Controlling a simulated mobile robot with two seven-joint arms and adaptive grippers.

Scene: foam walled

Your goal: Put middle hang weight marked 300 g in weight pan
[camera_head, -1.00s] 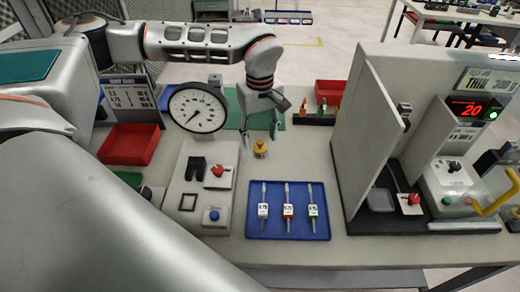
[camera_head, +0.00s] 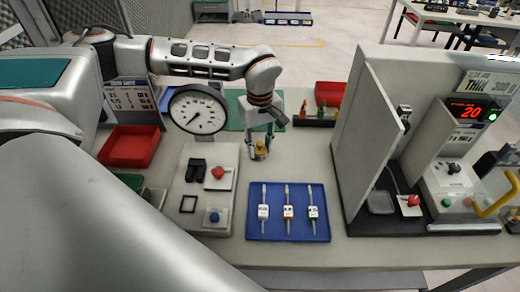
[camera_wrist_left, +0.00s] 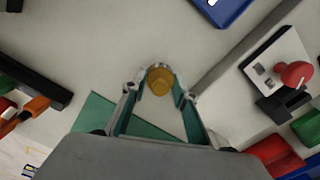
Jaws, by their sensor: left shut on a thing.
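A small brass weight (camera_head: 260,151) stands on the bench behind the blue tray. My left gripper (camera_head: 258,143) points down at it from above and is shut on it. In the left wrist view the round brass top (camera_wrist_left: 159,81) sits between the two fingertips, and any marking on it cannot be read. A small grey pan (camera_head: 381,201) lies inside the walled stand at the right; I cannot tell whether it is the weight pan. My right gripper is not in view.
A dial gauge (camera_head: 198,110) and a grey panel with a red knob (camera_head: 218,172) are to the left. The stand's tall wall (camera_head: 352,125) rises at the right.

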